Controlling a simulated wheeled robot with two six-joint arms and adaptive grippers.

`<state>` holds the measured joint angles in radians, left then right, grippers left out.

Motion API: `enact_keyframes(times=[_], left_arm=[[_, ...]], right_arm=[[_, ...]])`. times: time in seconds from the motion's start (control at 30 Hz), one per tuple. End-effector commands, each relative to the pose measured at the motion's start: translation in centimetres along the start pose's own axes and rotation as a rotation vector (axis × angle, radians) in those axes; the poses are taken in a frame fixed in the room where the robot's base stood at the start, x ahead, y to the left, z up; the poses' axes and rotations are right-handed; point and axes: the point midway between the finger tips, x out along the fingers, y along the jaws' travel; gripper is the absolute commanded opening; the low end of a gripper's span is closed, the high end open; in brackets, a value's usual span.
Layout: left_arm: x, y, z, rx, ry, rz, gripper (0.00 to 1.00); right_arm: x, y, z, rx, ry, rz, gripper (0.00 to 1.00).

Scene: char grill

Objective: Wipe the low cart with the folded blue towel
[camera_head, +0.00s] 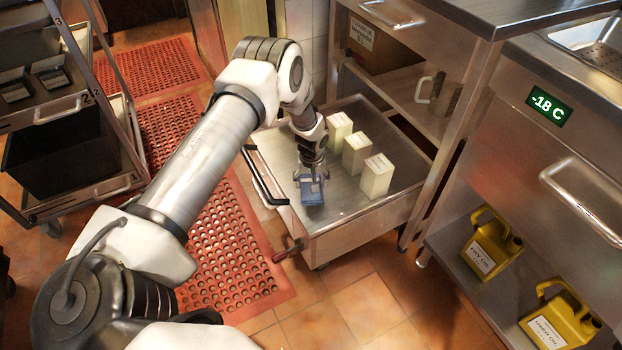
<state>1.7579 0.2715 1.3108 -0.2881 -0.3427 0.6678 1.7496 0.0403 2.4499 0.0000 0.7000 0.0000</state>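The low cart (345,217) is a steel, flat-topped cart standing on the floor in the middle of the camera_head view. My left gripper (312,180) points down over the front left part of its top. It appears shut on the folded blue towel (312,194), a small blue block at its fingertips. The towel is at the cart's top and seems to touch it. Three pale cartons stand on the cart: a back one (339,131), a middle one (356,153) and a front one (377,176). My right gripper is not in view.
A steel counter (560,130) with a shelf stands to the right, with yellow oil jugs (487,245) on its lower shelf. A dark rack (70,110) stands at the left. Red perforated mats (225,250) cover the floor. The cart top left of the cartons is bare.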

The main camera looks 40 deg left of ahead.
Motion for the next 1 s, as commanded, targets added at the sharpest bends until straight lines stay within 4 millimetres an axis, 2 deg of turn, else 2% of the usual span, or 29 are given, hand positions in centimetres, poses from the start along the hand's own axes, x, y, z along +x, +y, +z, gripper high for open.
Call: enact_keyframes(times=[0.1,0.6,1.0], left_arm=[[-1.3,-0.1,-0.1,0.003,-0.003,-0.002,0.32],[-5.6,-0.1,-0.8,0.014,-0.002,0.000,0.32],[-5.8,-0.1,-0.9,0.015,-0.002,0.000,0.32]], right_arm=[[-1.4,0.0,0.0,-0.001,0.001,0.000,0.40],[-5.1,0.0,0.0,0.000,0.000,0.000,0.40],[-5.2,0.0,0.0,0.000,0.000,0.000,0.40]])
